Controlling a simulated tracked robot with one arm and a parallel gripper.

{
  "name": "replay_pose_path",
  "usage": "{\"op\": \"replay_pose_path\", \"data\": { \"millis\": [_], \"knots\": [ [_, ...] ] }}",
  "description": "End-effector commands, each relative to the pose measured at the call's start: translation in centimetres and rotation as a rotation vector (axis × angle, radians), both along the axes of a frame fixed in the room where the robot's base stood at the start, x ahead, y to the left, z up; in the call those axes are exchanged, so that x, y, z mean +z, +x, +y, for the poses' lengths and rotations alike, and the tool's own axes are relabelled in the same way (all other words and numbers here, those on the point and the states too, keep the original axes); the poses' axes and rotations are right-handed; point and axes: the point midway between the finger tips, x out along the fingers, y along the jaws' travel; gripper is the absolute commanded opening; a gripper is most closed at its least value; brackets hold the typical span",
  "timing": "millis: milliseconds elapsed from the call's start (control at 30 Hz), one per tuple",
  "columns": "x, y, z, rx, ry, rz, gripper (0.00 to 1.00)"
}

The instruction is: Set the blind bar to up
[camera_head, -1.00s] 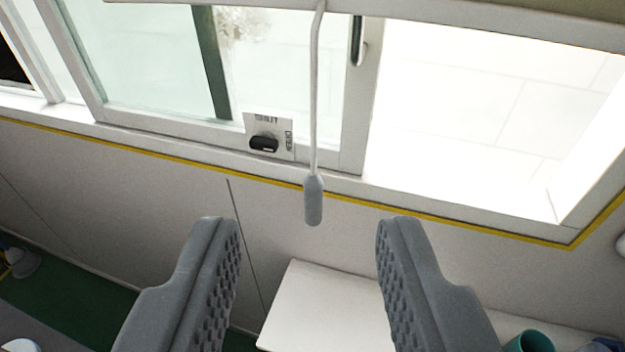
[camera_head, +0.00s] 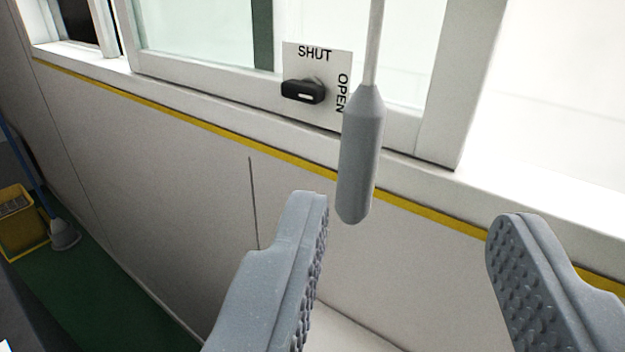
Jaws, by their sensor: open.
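The blind's pull wand hangs on a thin pale rod from above the top edge of the view and ends in a grey handle (camera_head: 361,160). The handle is upright and hangs free in front of the window sill. My gripper (camera_head: 408,210) is open and empty. Its two grey studded fingers are apart, and the handle's lower end shows between them in the picture, nearer the left finger. I see no clear contact with either finger. The blind's bottom bar is out of view now.
A black latch knob (camera_head: 303,91) sits on a SHUT/OPEN plate (camera_head: 316,59) at the window frame, just left of the handle. A yellow strip (camera_head: 205,125) runs below the sill. A yellow bucket (camera_head: 20,222) stands on the green floor at left. A pale surface (camera_head: 345,333) lies below.

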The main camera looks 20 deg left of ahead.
Motion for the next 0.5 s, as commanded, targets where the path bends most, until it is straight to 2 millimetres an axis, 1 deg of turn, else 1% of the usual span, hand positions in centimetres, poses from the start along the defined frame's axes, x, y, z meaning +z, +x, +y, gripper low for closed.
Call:
{"op": "replay_pose_path", "data": {
  "millis": [33,67,200,367,500],
  "knots": [
    [-0.7,-0.2,0.2,0.015,0.013,0.003,0.43],
    [-1.0,-0.4,0.3,0.024,0.018,0.001,0.43],
    [-1.5,-0.6,0.7,0.045,0.037,-0.007,0.43],
    [-1.5,-0.1,0.9,0.049,0.04,-0.007,0.43],
    [-1.4,0.8,1.0,0.048,0.039,-0.003,0.43]
  ]
}}
